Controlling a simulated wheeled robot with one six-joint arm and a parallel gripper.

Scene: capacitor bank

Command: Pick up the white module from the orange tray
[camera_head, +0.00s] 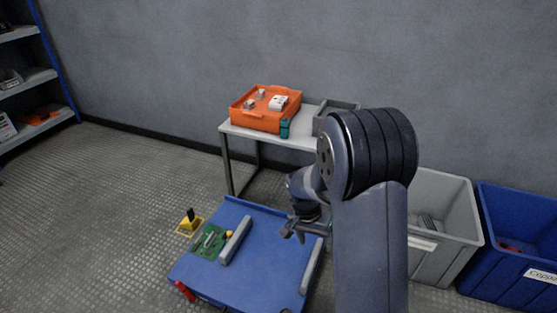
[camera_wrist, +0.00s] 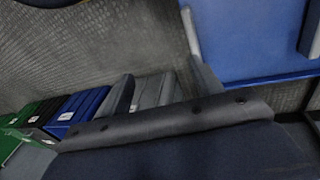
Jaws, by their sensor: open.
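The orange tray (camera_head: 258,121) stands on a light grey table against the wall. The white module (camera_head: 279,102) lies in the tray toward its right side. My gripper (camera_head: 291,236) is low over the blue cart top, in front of and well below the tray, apart from the module. In the wrist view, my gripper (camera_wrist: 165,88) has its fingers spread with nothing between them. The tray and module do not show in that view.
A teal item (camera_head: 285,129) is at the tray's front right corner. A grey bin (camera_head: 322,116) is right of the tray. The blue cart (camera_head: 262,262) carries a green board (camera_head: 208,243). Grey (camera_head: 440,205) and blue (camera_head: 515,215) bins stand right.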

